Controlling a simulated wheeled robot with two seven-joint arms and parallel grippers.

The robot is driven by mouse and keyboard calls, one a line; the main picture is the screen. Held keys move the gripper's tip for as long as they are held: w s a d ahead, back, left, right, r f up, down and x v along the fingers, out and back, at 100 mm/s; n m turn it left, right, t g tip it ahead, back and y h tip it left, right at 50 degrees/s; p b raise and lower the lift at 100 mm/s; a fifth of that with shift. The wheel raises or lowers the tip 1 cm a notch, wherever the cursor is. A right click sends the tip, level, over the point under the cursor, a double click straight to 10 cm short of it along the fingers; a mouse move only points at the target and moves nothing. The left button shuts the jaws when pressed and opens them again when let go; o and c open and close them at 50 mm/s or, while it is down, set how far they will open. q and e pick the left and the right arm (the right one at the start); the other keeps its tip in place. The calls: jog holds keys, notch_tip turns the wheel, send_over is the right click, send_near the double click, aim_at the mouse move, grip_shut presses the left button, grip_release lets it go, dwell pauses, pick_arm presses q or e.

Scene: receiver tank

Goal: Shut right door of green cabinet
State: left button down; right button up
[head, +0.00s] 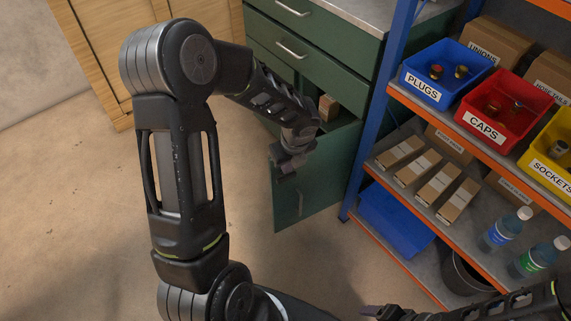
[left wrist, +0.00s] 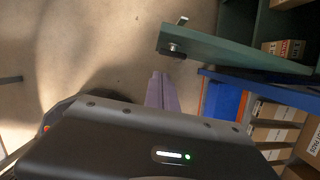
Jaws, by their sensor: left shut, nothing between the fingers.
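The green cabinet (head: 336,57) stands at the back with drawers above and an open compartment below. Its right door (head: 309,192) stands open, swung out toward me beside the blue rack post. In the left wrist view the door (left wrist: 235,48) shows from above, with a metal fitting near its free end. My left gripper (head: 283,165) is shut and empty, overlapping the door's upper free corner in the head view. In the left wrist view its fingertips (left wrist: 160,77) appear close to the door; contact cannot be told. My right gripper (head: 374,312) is partly visible at the bottom edge.
An orange-and-blue rack (head: 400,205) stands right of the door, with labelled bins, boxes and bottles. A small box (head: 328,107) sits inside the cabinet compartment. A wooden cabinet (head: 92,47) is at the back left. The floor left of the door is clear.

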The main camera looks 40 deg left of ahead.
pick_arm(q)
jog(key=b, duration=0.2)
send_near(280, 171)
jog(key=s+d+f, duration=0.3)
jog(key=f, duration=0.1)
jog(key=shift+w+a+f+p, duration=0.15)
jog(key=shift+w+a, duration=0.25)
jog(key=shift+a, duration=0.65)
jog(key=shift+w+a+p, duration=0.25)
jog(key=shift+w+a, duration=0.1)
jog(key=shift+a, duration=0.65)
